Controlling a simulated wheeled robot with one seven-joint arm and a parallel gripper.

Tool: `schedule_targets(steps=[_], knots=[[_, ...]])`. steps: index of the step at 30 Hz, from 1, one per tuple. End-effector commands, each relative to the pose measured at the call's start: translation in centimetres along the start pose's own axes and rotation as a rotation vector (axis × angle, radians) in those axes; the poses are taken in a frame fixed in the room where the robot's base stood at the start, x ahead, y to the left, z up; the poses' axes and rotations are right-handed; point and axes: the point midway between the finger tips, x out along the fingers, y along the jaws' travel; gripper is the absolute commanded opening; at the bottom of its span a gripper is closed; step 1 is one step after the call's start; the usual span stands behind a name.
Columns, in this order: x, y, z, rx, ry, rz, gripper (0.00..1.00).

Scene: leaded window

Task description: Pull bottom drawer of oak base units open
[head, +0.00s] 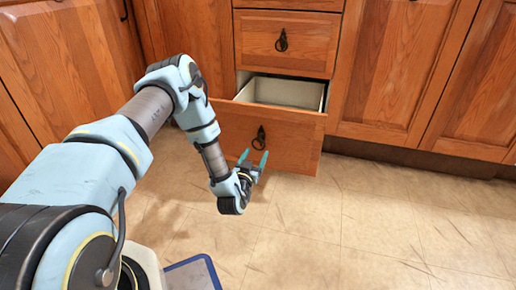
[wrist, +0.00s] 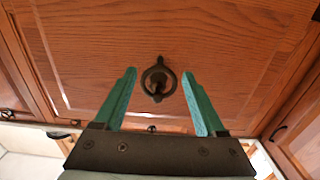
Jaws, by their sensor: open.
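The bottom drawer (head: 225,126) of the oak base units stands part-way open, its pale inside showing behind the wooden front. A dark ring handle (head: 261,137) hangs on that front. My gripper (head: 254,157) is open and empty just in front of the drawer front, a little below the handle in the head view. In the wrist view, the ring handle (wrist: 158,82) appears between the two teal fingers of my gripper (wrist: 158,73), with clear space on both sides. I cannot tell how far the fingertips are from the drawer front (wrist: 220,40).
A closed drawer (head: 310,45) with its own ring pull sits above. Closed oak cupboard doors (head: 395,70) stand on both sides. The tiled floor (head: 330,225) is clear to the right. A blue-edged grey object (head: 192,272) shows at the bottom.

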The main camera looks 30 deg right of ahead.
Motion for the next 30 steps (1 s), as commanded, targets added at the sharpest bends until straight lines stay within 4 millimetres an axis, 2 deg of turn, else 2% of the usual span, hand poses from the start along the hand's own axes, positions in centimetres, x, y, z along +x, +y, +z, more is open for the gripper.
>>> schedule_targets(steps=[1, 6, 12, 30], knots=[[-1.1, 0.1, -0.3, -0.001, -0.005, 0.002, 0.73], [-4.3, 0.0, -0.2, 0.000, -0.004, 0.000, 0.73], [-6.5, 0.0, -0.1, 0.000, -0.001, 0.000, 0.73], [-6.7, -0.1, -0.2, 0.001, -0.004, 0.000, 0.73]])
